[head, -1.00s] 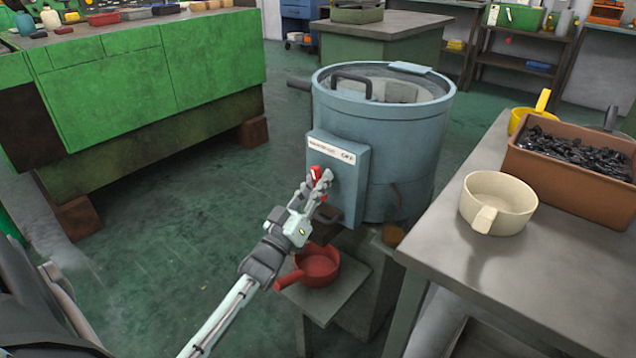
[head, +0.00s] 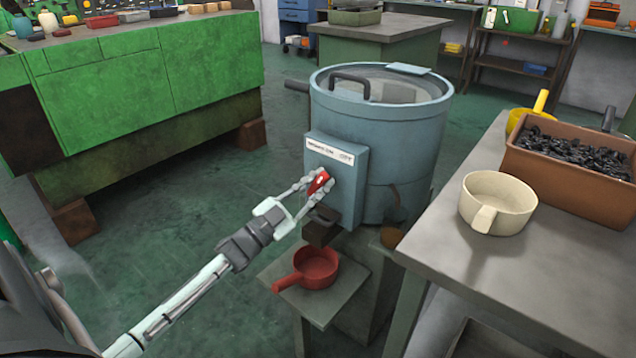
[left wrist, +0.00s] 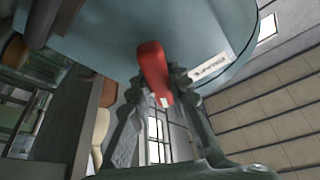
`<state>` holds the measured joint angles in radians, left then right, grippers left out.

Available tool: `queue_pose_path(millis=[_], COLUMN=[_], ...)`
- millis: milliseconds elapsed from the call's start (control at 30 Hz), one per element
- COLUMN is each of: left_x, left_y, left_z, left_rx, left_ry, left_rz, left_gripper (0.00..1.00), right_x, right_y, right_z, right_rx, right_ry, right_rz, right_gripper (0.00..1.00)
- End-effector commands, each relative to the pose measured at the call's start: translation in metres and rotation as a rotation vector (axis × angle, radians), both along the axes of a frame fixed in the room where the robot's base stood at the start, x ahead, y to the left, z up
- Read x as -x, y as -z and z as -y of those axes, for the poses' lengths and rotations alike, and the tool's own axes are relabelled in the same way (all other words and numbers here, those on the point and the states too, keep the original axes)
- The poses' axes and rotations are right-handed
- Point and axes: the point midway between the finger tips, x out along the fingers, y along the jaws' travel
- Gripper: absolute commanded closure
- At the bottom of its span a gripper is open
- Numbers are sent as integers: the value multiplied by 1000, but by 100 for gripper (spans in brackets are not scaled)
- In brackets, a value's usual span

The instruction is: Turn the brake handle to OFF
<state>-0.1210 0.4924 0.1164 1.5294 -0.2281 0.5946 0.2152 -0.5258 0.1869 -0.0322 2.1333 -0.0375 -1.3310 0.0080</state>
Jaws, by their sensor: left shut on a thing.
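The brake handle (head: 319,181) is a small red lever on the front of a blue-grey control box (head: 336,206). The box has a white label strip (head: 330,152) and sits on a round blue-grey machine (head: 382,148). My left gripper (head: 318,184) is shut on the red handle, one finger on each side. The handle looks tilted in the head view. In the left wrist view the red handle (left wrist: 154,72) stands between the fingers (left wrist: 157,100). The label's lettering is too small to read surely. My right gripper is not in view.
A red scoop (head: 315,266) sits on a low stand below the box. A grey table (head: 480,275) on the right holds a cream scoop (head: 497,205) and a brown bin (head: 570,178) of dark parts. A green workbench (head: 140,75) stands left, with open floor between.

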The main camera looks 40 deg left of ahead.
Motion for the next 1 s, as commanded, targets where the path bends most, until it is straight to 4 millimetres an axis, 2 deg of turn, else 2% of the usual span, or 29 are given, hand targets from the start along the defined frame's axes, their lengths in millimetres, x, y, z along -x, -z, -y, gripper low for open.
queue_pose_path(millis=[300,767,800,933,1000], left_x=[0,0,0,0,0], left_y=[2,2,2,1,1], left_z=[1,1,1,1,1], left_rx=[-87,-98,-98,-97,-96], left_ry=[0,0,0,0,1], left_rz=[4,5,5,6,6], left_gripper=[100,100,77,61,60], right_x=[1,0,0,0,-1], right_y=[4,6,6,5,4], right_z=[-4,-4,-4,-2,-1], right_rx=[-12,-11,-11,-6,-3], right_ry=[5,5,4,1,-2], right_rz=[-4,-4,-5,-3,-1], right_gripper=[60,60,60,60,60])
